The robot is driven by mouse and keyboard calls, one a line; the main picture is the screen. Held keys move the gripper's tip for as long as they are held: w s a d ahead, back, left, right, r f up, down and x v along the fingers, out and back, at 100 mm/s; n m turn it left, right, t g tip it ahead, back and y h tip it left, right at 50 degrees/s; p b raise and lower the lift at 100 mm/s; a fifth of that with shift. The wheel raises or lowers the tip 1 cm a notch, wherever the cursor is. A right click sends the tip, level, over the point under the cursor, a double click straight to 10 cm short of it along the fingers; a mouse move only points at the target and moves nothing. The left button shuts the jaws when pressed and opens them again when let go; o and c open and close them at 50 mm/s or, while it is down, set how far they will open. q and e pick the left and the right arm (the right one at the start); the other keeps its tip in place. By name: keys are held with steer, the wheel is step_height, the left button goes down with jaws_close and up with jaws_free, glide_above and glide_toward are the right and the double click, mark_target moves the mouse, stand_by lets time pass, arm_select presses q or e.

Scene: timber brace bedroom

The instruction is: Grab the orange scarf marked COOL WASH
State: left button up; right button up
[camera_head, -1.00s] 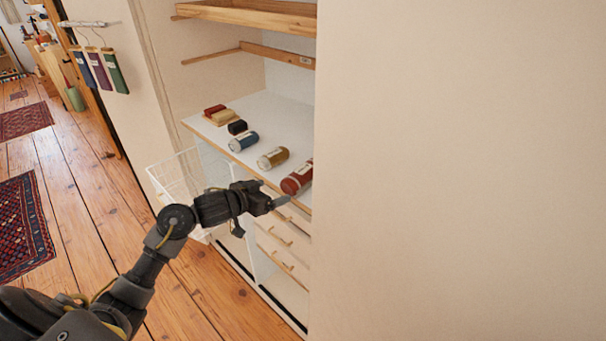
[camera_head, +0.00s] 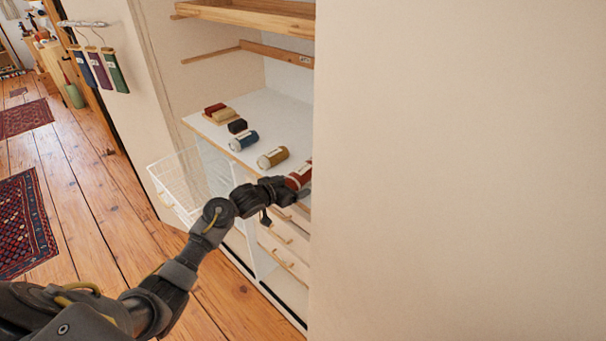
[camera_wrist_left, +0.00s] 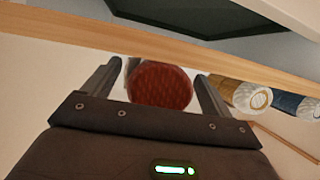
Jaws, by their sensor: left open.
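A rolled rust-red scarf (camera_head: 298,176) with a pale label band lies on the white shelf, partly cut off by the wall at right. Its label cannot be read. In the left wrist view the round end of the red scarf (camera_wrist_left: 160,86) shows between the two fingers. My left gripper (camera_head: 294,187) is open at this roll, a finger on either side; contact cannot be told. A mustard roll (camera_head: 273,157) and a blue roll (camera_head: 244,140) lie to its left, also with pale bands. No clearly orange scarf shows. My right gripper is out of view.
The white shelf (camera_head: 272,112) also holds a black item (camera_head: 237,126) and small red and tan items. A white wire basket (camera_head: 180,180) and drawers (camera_head: 284,238) sit below. A beige wall (camera_head: 450,170) blocks the right side. Wooden floor is open at left.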

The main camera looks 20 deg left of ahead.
arm_select(q)
steer(key=shift+c, duration=0.3)
steer(key=shift+c, duration=1.2)
steer(key=c, duration=0.8)
steer(key=shift+c, duration=0.2)
steer(key=shift+r, duration=0.1)
